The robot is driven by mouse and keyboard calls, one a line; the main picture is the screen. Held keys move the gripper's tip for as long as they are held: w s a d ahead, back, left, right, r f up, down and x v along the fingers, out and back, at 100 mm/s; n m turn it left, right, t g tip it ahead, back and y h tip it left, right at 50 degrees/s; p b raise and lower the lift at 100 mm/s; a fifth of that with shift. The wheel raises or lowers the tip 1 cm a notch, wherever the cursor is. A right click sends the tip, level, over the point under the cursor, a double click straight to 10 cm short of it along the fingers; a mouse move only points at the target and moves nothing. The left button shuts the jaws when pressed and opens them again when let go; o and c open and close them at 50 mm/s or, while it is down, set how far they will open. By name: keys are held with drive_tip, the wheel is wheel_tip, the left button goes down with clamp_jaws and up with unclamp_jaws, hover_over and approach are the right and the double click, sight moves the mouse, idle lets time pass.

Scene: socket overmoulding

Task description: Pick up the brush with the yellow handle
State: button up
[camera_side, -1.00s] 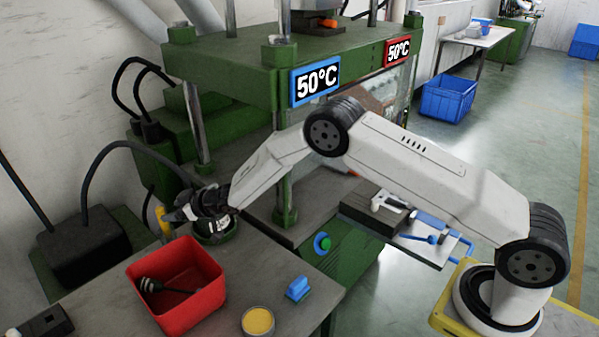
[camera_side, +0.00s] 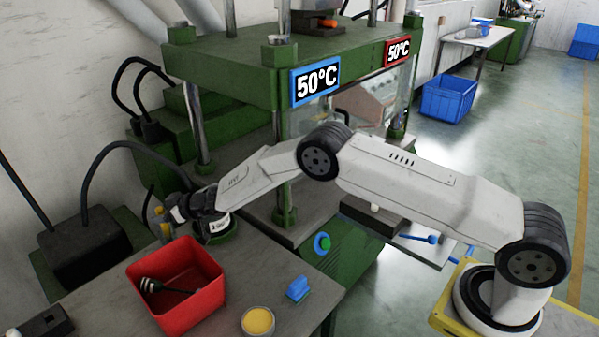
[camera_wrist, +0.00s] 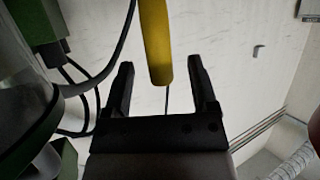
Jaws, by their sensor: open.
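The brush's yellow handle (camera_wrist: 156,45) shows in the wrist view, coming down from the top edge, with its lower end between the two fingers of my gripper (camera_wrist: 161,85). The fingers are open, with a gap on both sides of the handle. In the side view the yellow handle (camera_side: 160,213) stands upright just beyond the tip of my gripper (camera_side: 168,220), above the back of the bench. A round green container (camera_side: 216,237) sits under my wrist. The brush's bristles are hidden in both views.
A red bin (camera_side: 205,297) with a dark tool inside stands in front of my gripper. A blue block (camera_side: 298,288) and a tin with yellow contents (camera_side: 258,321) lie to its right. The green press (camera_side: 225,55) rises behind my arm.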

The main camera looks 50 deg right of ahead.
drive_tip(key=shift+w+a+f, duration=0.3)
drive_tip(key=shift+w, duration=0.25)
clamp_jaws()
idle(0.4)
